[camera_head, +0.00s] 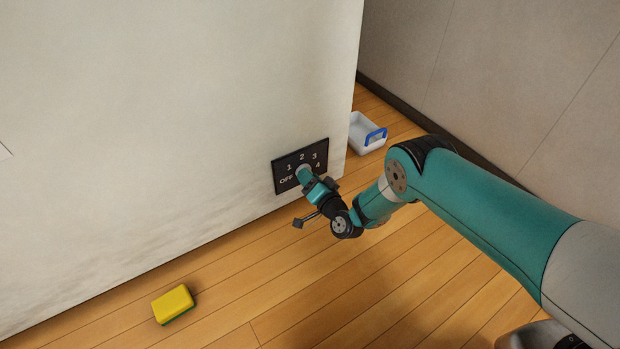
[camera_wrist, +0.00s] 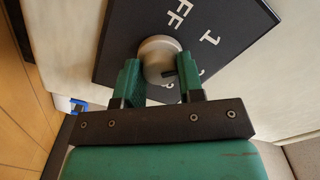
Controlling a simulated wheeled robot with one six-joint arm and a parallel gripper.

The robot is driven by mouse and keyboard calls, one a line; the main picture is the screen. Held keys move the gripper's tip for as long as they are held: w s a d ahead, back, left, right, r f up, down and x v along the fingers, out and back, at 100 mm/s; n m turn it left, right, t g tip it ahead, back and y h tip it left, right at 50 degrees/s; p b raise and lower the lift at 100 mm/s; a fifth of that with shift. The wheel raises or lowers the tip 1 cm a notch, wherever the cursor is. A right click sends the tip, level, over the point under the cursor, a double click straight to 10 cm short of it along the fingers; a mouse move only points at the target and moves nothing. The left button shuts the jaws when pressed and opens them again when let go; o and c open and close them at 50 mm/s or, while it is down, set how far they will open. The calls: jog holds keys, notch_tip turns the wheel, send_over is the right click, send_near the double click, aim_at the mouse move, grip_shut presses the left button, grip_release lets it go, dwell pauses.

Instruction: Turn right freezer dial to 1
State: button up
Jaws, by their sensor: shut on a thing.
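The freezer dial (camera_wrist: 158,56) is a round grey knob with a dark mark on its lower right side in the wrist view. It sits on a black panel (camera_wrist: 128,28) with white markings. In the head view the panel (camera_head: 279,168) shows OFF, 1, 2, 3 and 4 around the dial, low on the pale freezer wall. My gripper (camera_wrist: 160,66) has its two green fingers on either side of the dial and is shut on it. In the head view my gripper (camera_head: 306,178) hides most of the dial. I cannot tell which marking the dial points to.
A yellow and green sponge (camera_head: 174,304) lies on the wooden floor at the lower left. A white bin with a blue handle (camera_head: 361,134) stands on the floor beyond the freezer's right edge. The floor in front of the panel is otherwise clear.

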jog(key=shift+w+d, duration=0.1)
jog(key=o, duration=0.9)
jog(key=shift+p+v, duration=7.6)
jog(key=shift+v, duration=1.15)
jog(key=shift+w, duration=0.1)
